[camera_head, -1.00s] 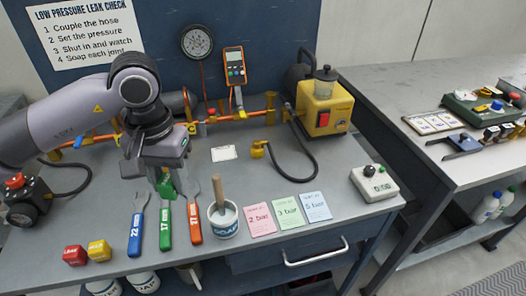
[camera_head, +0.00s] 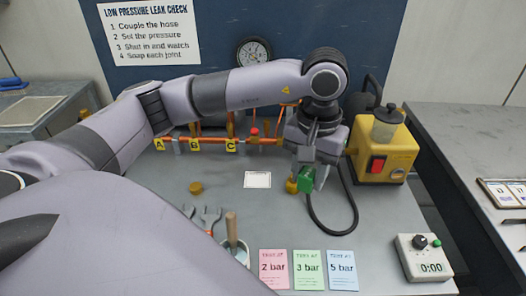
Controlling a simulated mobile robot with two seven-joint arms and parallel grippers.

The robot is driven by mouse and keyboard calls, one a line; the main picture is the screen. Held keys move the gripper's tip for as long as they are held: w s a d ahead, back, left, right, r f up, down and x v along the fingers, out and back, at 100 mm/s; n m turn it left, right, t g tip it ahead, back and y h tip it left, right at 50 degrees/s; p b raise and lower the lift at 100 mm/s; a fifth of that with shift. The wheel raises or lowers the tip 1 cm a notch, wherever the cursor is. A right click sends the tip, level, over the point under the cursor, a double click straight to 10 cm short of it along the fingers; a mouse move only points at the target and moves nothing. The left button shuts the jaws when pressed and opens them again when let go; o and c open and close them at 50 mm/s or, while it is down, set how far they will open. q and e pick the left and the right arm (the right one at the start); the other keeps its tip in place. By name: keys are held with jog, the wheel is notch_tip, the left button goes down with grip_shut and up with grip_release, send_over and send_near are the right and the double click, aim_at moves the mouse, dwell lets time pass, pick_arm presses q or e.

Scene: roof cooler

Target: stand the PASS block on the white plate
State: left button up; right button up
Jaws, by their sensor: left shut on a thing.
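The green block, which I take to be the PASS block (camera_head: 306,180), is between the fingertips of my left gripper (camera_head: 308,170). The gripper is shut on it and points down; the block's lettering cannot be read. The white plate (camera_head: 257,180) lies flat and bare on the grey bench, to the left of the block. The block is apart from the plate in the picture; I cannot tell its height above the bench. My right gripper is not in view.
A brass hose fitting (camera_head: 291,186) and black hose (camera_head: 340,228) are close beside the block. A yellow pump (camera_head: 382,150) stands to the right. Coloured cards (camera_head: 308,268) and a timer (camera_head: 426,256) lie in front.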

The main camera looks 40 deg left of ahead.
pick_arm(q)
jog(key=shift+w+a+n, duration=0.4)
jog(key=shift+w+n, duration=0.05)
jog(key=shift+n, duration=0.45)
jog(key=w+a+r+n+b, duration=0.15)
jog(key=a+n, duration=0.35)
jog(key=n, duration=1)
jog(key=w+a+r+n+b, duration=0.15)
jog(key=a+n, duration=0.35)
jog(key=n, duration=1)
jog(key=n+b, duration=0.5)
jog(key=n, duration=1.4)
send_over(259, 181)
notch_tip(259, 181, down, 5)
notch_tip(259, 181, down, 8)
jog(key=shift+a+r, duration=0.1)
jog(key=shift+f+b, duration=0.35)
jog(key=shift+f, duration=2)
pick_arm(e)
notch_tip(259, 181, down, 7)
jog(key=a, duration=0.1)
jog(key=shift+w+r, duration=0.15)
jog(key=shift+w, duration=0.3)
